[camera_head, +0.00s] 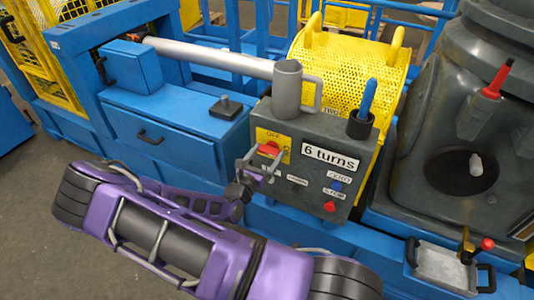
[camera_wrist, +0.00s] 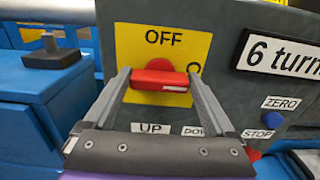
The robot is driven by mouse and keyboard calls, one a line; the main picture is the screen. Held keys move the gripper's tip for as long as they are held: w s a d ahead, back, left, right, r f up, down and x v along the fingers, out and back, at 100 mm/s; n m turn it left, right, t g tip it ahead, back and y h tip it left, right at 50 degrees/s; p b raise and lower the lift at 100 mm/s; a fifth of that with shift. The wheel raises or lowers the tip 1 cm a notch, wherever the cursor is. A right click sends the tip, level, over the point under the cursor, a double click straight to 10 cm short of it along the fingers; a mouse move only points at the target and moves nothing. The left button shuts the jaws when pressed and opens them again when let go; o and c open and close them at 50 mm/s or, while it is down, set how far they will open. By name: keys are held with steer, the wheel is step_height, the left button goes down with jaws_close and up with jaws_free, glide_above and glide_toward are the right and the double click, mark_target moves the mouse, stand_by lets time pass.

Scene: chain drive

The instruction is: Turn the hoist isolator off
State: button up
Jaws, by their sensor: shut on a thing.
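The hoist isolator is a red handle (camera_wrist: 160,79) on a yellow plate (camera_wrist: 134,42) on the front of a grey control box. The plate reads OFF at the top; a letter O shows at its right, the rest hidden by a finger. The handle lies level, with a white mark towards its right end. My gripper (camera_wrist: 157,77) is shut on the handle, one finger at each end. In the head view my gripper (camera_head: 259,158) reaches the red handle (camera_head: 269,149) from the lower left and hides part of the plate (camera_head: 273,139).
The grey box (camera_head: 318,133) also carries a "6 turns" sign (camera_head: 331,157), a blue button (camera_head: 336,186) and a red button (camera_head: 330,206). A grey mug-like part (camera_head: 288,90) and a blue-handled lever (camera_head: 367,98) stand on top. A blue cabinet (camera_head: 165,135) is at the left.

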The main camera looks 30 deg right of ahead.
steer(key=n+p, duration=0.3)
steer(key=shift+r+n, duration=0.15)
steer(key=shift+n, duration=0.25)
steer(key=n+p, duration=0.2)
steer(key=n, duration=0.2)
steer(key=shift+a+p, duration=0.1)
steer(key=shift+p, duration=0.25)
steer(key=n, duration=0.2)
steer(key=n+p, duration=0.1)
steer(key=n, duration=0.2)
steer(key=shift+w+f+n, duration=0.1)
steer(key=shift+f+n, duration=0.25)
steer(key=shift+n, duration=0.05)
steer(key=shift+f+n+p, duration=0.1)
steer(key=shift+n+p, duration=0.3)
steer(key=shift+n, duration=1.6)
steer(key=o, duration=1.1)
steer(key=shift+c, duration=0.2)
